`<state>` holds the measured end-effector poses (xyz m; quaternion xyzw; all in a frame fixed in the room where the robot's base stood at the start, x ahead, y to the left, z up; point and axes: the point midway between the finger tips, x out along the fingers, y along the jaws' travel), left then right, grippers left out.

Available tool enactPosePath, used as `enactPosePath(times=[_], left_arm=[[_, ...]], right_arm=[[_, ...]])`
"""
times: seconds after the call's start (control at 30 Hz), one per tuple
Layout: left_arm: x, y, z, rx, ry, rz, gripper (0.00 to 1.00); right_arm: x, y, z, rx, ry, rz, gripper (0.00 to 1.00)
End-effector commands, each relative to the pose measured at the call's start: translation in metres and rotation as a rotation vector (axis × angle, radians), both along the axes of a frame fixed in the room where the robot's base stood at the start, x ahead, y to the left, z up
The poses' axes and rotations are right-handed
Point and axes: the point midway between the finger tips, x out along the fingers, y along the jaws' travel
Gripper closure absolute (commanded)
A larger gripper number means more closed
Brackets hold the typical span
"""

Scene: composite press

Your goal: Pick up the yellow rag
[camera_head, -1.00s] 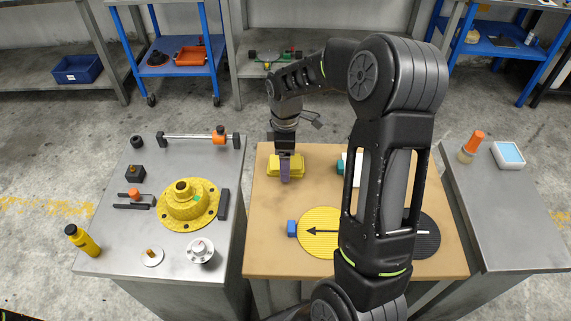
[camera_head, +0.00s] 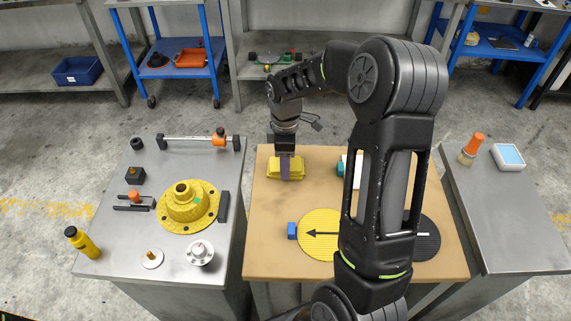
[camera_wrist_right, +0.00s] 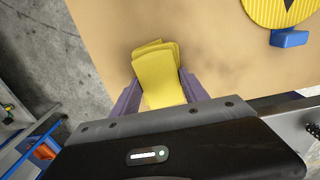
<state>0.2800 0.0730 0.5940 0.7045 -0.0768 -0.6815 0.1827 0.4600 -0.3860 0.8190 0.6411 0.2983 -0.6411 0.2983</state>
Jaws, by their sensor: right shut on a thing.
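The yellow rag (camera_head: 298,170) is a folded, layered cloth near the back left of the brown tabletop. My right gripper (camera_head: 285,170) points down at it, with one purple finger in front of the cloth. In the right wrist view, the rag (camera_wrist_right: 157,72) lies between the two purple fingers of the right gripper (camera_wrist_right: 160,93), which are shut on it. I cannot tell whether the rag is clear of the tabletop. My left gripper is not in view.
A blue block (camera_head: 292,230) sits beside a yellow disc (camera_head: 318,250). My right arm hides part of the brown table (camera_head: 270,262), including most of a white item. A grey table (camera_head: 105,235) at left holds a yellow flange (camera_head: 187,207) and several small parts.

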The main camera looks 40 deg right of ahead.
Motion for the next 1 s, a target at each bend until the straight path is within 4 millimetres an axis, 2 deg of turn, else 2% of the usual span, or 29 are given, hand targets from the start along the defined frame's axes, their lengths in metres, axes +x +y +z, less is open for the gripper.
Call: enactPosePath(times=[0.13,0.27,0.5,0.63,0.77,1.0], left_arm=[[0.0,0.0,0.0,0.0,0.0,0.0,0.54],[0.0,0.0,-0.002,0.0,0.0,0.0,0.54],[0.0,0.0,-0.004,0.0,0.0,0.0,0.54],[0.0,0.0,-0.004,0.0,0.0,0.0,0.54],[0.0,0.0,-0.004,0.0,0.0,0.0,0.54],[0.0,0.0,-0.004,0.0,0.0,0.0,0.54]], right_arm=[[0.001,0.0,0.006,0.0,-0.001,0.0,0.88],[0.001,0.0,0.023,-0.001,-0.004,0.0,0.88],[0.001,0.0,0.07,-0.002,-0.005,0.001,0.88],[0.001,0.0,0.089,-0.001,-0.003,0.001,0.88],[0.0,0.0,0.1,-0.001,-0.002,0.0,0.88],[0.0,0.0,0.101,-0.001,-0.001,0.0,0.88]])
